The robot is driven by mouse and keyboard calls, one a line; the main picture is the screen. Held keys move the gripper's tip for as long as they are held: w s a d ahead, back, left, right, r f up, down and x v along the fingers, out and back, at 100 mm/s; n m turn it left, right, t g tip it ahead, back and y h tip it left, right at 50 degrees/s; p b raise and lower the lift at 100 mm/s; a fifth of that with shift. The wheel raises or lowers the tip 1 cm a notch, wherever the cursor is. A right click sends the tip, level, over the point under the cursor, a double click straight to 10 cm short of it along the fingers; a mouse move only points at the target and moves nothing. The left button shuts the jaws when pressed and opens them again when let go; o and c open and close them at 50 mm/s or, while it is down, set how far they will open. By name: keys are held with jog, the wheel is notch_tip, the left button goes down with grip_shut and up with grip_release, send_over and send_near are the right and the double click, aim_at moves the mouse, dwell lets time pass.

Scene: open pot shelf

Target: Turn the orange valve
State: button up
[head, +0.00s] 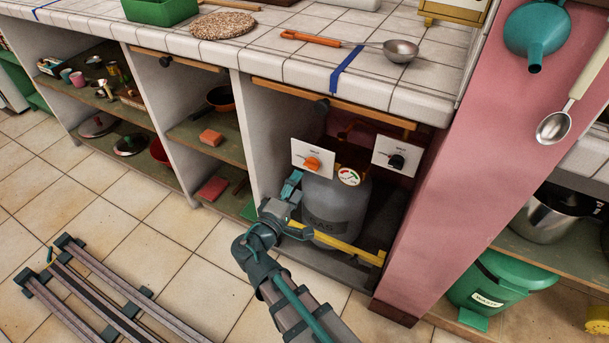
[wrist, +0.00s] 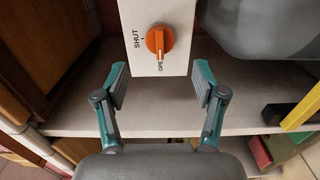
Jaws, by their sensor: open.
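The orange valve (head: 313,163) is a round knob on a white plate in the shelf bay, at the front of a grey gas cylinder (head: 337,208). In the wrist view the orange valve (wrist: 160,40) has a white pointer line toward the label at its lower side, which appears to read OPEN. SHUT is printed to its left. My gripper (wrist: 161,82) is open, with its teal-and-grey fingers spread left and right and their tips short of the knob. Nothing is between the fingers. In the head view my gripper (head: 291,184) is just below and left of the plate.
A black knob (head: 397,161) sits on a second white plate to the right. A gauge (head: 348,177) is on the cylinder. A yellow bar (head: 345,246) crosses low in front of the cylinder. The counter (head: 300,72) overhangs the bay, and a pink pillar (head: 450,190) bounds it right.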

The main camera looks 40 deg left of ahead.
jog(key=s, duration=0.2)
jog(key=s+d, duration=0.1)
jog(key=s, duration=0.1)
jog(key=shift+s, duration=0.4)
